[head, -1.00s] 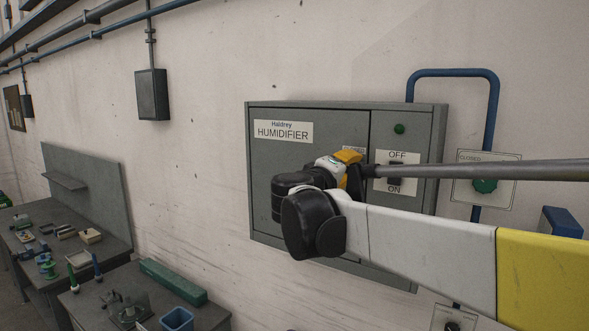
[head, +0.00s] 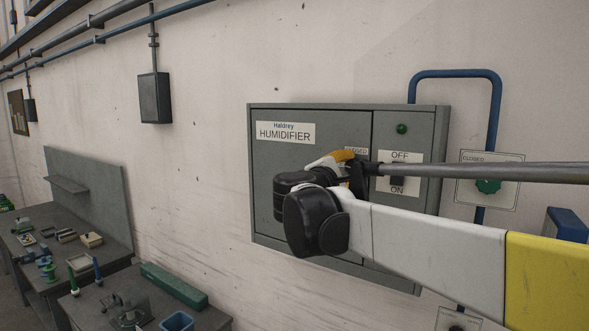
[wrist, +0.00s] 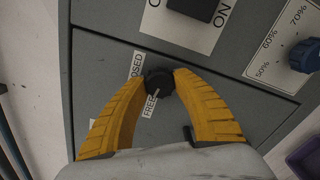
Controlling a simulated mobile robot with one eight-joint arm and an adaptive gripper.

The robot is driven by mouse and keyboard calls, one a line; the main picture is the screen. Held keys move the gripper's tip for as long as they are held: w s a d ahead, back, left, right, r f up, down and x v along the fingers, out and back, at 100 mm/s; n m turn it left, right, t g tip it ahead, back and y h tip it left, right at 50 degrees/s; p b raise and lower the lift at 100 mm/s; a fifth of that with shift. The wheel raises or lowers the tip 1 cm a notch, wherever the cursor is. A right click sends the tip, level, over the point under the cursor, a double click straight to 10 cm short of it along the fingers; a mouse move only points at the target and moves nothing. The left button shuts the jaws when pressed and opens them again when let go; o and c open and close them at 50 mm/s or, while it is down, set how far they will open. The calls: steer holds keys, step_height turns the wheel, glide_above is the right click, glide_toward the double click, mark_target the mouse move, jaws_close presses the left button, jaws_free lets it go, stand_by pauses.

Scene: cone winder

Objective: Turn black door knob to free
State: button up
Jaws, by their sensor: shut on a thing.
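The black door knob (wrist: 158,82) sits on the grey door of the humidifier cabinet (head: 300,160). In the wrist view my gripper (wrist: 160,86) has its two yellow fingers shut on the knob, one tip on each side. A CLOSED label (wrist: 137,66) lies to the upper left of the knob and a FREE label (wrist: 151,106) just below it. A small pale mark on the knob's lower edge appears to point toward FREE. In the head view my gripper (head: 350,168) and wrist hide the knob.
An OFF/ON switch (head: 397,172) and a green lamp (head: 402,129) are on the cabinet's right panel. A blue dial (wrist: 305,55) with percent marks is beside the door. A green valve knob (head: 487,186) and blue pipe (head: 497,110) stand right. Workbenches (head: 110,195) are left.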

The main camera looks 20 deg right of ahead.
steer(key=shift+n, duration=0.9)
steer(key=o, duration=1.2)
steer(key=v, duration=1.2)
steer(key=shift+f, duration=0.1)
